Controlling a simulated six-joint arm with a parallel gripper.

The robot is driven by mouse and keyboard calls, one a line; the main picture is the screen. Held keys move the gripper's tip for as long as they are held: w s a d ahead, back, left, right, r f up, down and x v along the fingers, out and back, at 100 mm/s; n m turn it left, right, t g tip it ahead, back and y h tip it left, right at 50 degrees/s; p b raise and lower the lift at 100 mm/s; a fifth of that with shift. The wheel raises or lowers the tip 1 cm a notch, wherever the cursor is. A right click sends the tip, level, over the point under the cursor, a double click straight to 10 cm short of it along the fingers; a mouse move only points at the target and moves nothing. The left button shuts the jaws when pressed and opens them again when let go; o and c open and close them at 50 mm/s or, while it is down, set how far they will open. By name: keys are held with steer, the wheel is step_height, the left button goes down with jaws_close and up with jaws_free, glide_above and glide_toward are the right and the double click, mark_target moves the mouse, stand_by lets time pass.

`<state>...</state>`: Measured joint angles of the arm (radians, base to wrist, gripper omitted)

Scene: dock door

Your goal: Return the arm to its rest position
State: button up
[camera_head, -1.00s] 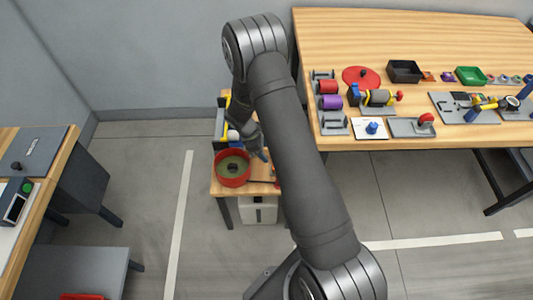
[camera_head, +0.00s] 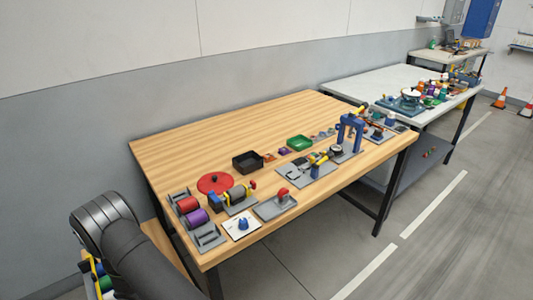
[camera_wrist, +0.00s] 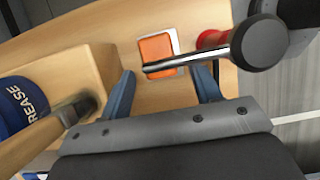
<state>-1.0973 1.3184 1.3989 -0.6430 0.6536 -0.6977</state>
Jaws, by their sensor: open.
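My gripper (camera_wrist: 166,88) shows in the wrist view, with its two blue fingers apart and nothing held between them. It is over a small wooden surface (camera_wrist: 95,30). My arm (camera_head: 135,250) shows only at the lower left of the head view, bent at a grey joint; the gripper itself is out of that view. A metal rod with a black knob (camera_wrist: 258,42) crosses in front of the right fingertip in the wrist view. I cannot tell whether they touch.
A blue grease container (camera_wrist: 20,105) and an orange square (camera_wrist: 157,48) are near the fingers. The wooden workbench (camera_head: 190,150) holds a red disc (camera_head: 215,183), a black tray (camera_head: 247,162), a green tray (camera_head: 300,143) and several fixtures.

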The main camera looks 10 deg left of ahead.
steer(key=x, duration=0.2)
steer(key=shift+w+f, duration=0.1)
steer(key=shift+f, duration=0.2)
steer(key=shift+v, duration=0.9)
steer(key=shift+s+a, duration=0.65)
steer(key=shift+s, duration=0.1)
steer(key=shift+w, duration=0.1)
